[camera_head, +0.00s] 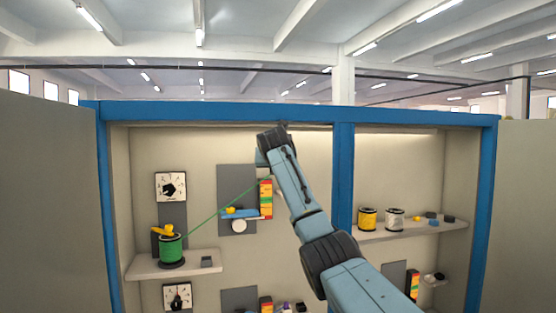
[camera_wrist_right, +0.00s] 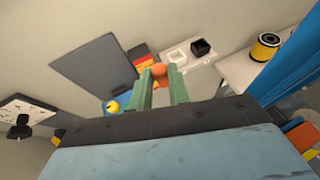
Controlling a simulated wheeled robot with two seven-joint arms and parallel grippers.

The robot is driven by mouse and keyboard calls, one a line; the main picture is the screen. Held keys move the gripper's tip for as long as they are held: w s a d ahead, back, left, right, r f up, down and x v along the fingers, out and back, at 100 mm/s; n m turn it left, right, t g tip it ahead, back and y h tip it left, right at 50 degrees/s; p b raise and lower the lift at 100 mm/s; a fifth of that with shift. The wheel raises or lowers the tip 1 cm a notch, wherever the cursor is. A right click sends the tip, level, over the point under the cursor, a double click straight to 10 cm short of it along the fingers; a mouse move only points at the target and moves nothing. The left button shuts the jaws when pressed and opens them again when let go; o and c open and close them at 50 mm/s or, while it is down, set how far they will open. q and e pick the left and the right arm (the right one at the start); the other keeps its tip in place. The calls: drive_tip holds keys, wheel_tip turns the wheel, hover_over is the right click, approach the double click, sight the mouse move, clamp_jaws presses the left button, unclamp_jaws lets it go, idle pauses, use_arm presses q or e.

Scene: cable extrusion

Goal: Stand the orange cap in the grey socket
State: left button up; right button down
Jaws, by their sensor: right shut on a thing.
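My right gripper (camera_wrist_right: 161,78) is shut on a small orange piece, which I take as the orange cap (camera_wrist_right: 158,69). It shows between the green fingertips in the right wrist view. In the head view my right arm (camera_head: 300,195) reaches up before the left bay, and the cap is not visible there. I cannot single out the grey socket with certainty. A dark square block (camera_wrist_right: 202,47) sits on a pale ledge right of the fingertips, apart from them. A small grey block (camera_head: 207,262) stands on the left shelf. My left gripper is not in view.
A green spool (camera_head: 172,249) stands on the left shelf (camera_head: 148,267), its green line running up to the red-yellow stack (camera_head: 266,198). A blue post (camera_head: 343,180) divides the bays. Yellow (camera_head: 367,219) and white (camera_head: 394,219) spools stand on the right shelf.

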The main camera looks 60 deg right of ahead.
drive_tip(key=w+a+f+b, duration=0.1)
drive_tip(key=w+a+f, duration=0.4)
drive_tip(key=f, duration=0.2)
drive_tip(key=w+a+f+b, duration=0.1)
drive_tip(key=w+a+f, duration=0.4)
drive_tip(key=f, duration=0.3)
drive_tip(key=w+a+f+b, duration=0.1)
drive_tip(key=w+a+f, duration=0.4)
drive_tip(key=a+f, duration=0.1)
drive_tip(key=shift+w+a+f, duration=0.3)
drive_tip(key=shift+a+f, duration=0.05)
drive_tip(key=shift+f, duration=0.35)
drive_tip(key=shift+f+p, duration=0.3)
drive_tip(key=shift+p, duration=0.05)
drive_tip(key=shift+f, duration=1.35)
drive_tip(key=shift+d, duration=0.1)
drive_tip(key=shift+f+p, duration=0.25)
drive_tip(key=shift+p, duration=0.55)
drive_tip(key=c, duration=1.3)
unclamp_jaws()
drive_tip(key=shift+o, duration=0.2)
